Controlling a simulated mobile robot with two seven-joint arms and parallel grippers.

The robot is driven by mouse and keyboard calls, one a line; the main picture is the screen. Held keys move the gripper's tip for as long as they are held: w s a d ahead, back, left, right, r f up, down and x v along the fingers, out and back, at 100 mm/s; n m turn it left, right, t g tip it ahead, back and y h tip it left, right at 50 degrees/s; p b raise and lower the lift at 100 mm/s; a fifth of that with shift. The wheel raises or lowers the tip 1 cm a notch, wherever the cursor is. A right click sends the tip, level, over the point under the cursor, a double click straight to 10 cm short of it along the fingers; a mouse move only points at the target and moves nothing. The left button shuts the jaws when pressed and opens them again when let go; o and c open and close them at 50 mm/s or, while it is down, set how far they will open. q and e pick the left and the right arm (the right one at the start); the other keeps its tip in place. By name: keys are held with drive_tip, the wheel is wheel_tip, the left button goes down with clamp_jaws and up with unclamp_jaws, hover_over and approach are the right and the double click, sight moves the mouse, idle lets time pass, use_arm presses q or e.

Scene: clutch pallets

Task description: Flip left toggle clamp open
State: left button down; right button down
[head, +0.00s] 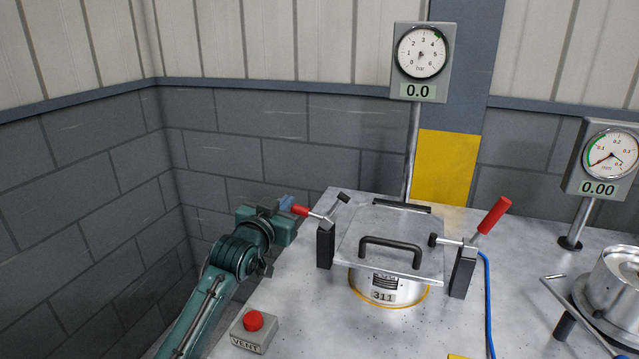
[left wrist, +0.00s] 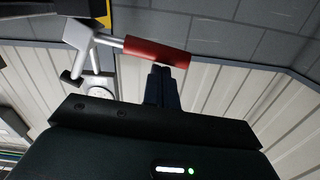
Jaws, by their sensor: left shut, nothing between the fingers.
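The left toggle clamp (head: 326,244) stands on a black post at the left edge of the square lid plate (head: 385,228). Its red handle (head: 301,210) lies outward to the left, and its metal arm with a black tip (head: 343,198) is tilted up, clear of the plate. In the left wrist view the red handle (left wrist: 157,52) crosses just beyond my fingertips. My left gripper (head: 287,203) is shut and empty, at the handle's outer end; whether it touches the handle I cannot tell. My right gripper is not in view.
The right toggle clamp (head: 464,264) has its red handle up and its black tip at the lid. A black lid handle (head: 391,243), a VENT button box (head: 252,330), a blue hose (head: 490,300) and two gauges on posts stand nearby. A grey wall is close at left.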

use_arm(q)
drive_tip(key=shift+w+a+f+n, duration=0.1)
drive_tip(key=shift+a+f+n, duration=0.05)
drive_tip(key=shift+f+n, duration=0.45)
drive_tip(key=shift+a+f+n, duration=0.15)
drive_tip(key=shift+f+n, duration=0.35)
drive_tip(key=shift+n, duration=0.2)
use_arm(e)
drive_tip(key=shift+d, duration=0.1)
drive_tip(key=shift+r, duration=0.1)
